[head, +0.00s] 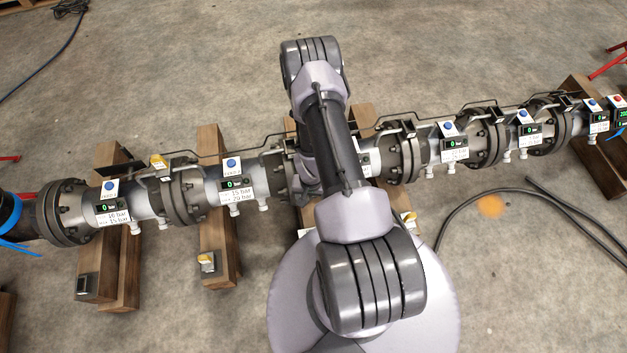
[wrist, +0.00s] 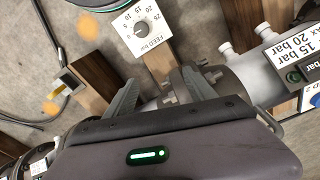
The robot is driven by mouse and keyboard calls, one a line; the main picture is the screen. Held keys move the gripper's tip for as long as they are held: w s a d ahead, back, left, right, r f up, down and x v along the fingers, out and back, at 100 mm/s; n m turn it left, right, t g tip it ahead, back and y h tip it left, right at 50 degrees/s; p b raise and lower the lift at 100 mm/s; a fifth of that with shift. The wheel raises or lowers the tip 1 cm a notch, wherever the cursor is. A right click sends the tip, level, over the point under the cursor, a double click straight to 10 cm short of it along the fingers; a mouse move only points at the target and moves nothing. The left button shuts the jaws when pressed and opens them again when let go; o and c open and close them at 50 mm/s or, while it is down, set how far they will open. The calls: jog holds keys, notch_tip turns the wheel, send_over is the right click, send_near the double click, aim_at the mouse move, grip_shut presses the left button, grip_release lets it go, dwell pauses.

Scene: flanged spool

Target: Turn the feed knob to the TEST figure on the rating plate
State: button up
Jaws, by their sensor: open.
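The feed knob (wrist: 140,28) is a small dark round knob on a white plate marked "FEED bar", with figures from 0 to 25, at the top of the wrist view. Its pointer is too small to read. My gripper (wrist: 160,88) is open and empty, its two fingers apart below the knob in that view and not touching it. In the head view a similar plate (head: 238,195) reads 15 bar and 20 bar. My arm hides the knob there.
A flanged pipe line (head: 215,190) runs across the head view on wooden beams (head: 217,150). It carries several blue-buttoned gauges; the readable displays near the left show 0 bar. A black hose (head: 530,192) lies on the floor at right.

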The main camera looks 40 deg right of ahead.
jog(key=s+a+f, duration=0.2)
jog(key=s+f, duration=0.5)
notch_tip(320, 180, down, 17)
jog(key=b, duration=0.7)
jog(key=shift+a+f, duration=0.1)
jog(key=shift+f, duration=0.05)
jog(key=shift+c, duration=0.2)
jog(key=c, duration=1.3)
jog(key=shift+m, duration=0.3)
jog(key=m, duration=0.6)
jog(key=shift+w+m+b, duration=0.1)
jog(key=shift+m+b, duration=0.2)
jog(key=m, duration=0.6)
jog(key=shift+m, duration=0.5)
